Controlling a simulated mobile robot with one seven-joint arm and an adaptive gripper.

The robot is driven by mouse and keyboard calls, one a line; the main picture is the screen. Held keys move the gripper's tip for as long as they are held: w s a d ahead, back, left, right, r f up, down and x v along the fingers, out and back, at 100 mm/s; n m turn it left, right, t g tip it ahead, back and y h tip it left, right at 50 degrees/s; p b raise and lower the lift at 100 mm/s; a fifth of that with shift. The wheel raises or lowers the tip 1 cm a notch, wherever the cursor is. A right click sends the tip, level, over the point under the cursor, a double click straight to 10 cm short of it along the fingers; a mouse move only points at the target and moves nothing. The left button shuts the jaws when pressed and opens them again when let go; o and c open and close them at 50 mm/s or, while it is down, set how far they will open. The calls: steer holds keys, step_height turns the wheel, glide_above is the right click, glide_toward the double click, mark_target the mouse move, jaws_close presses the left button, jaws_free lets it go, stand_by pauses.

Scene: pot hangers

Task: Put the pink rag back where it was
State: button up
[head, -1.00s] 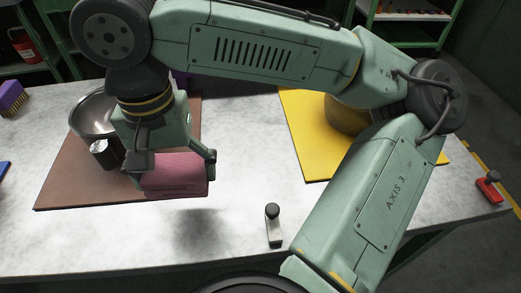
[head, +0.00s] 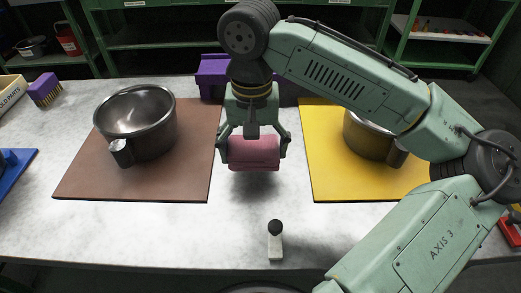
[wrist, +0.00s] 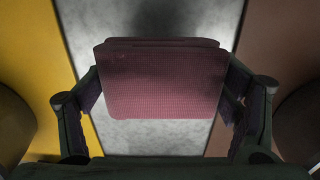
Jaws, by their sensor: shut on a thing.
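My gripper (head: 253,150) is shut on the pink rag (head: 254,154), which looks like a folded block. It holds the rag above the bare strip of table between the brown mat and the yellow mat. A shadow lies on the table beneath it. In the wrist view, the rag (wrist: 166,82) fills the space between both fingers, with the grey table (wrist: 140,135) below it. A purple bin (head: 212,76) stands behind my gripper and is partly hidden by it.
A metal pot (head: 140,122) stands on the brown mat (head: 90,185). Another pot (head: 370,137), partly behind my arm, stands on the yellow mat (head: 330,185). A small black-knobbed post (head: 275,240) stands near the front edge. A purple brush (head: 45,90) lies at the left.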

mark_target(260, 155)
steer(key=shift+w+d+f, duration=0.1)
steer(key=shift+w+d, duration=0.55)
steer(key=shift+w, duration=0.2)
steer(key=shift+f+p, duration=0.3)
steer(key=shift+f, duration=1.5)
steer(key=shift+f, duration=0.1)
steer(key=o, duration=1.4)
step_height(260, 155, up, 12)
steer(key=shift+w+r+b, duration=0.1)
steer(key=shift+r+b, duration=0.05)
steer(key=shift+b, duration=0.2)
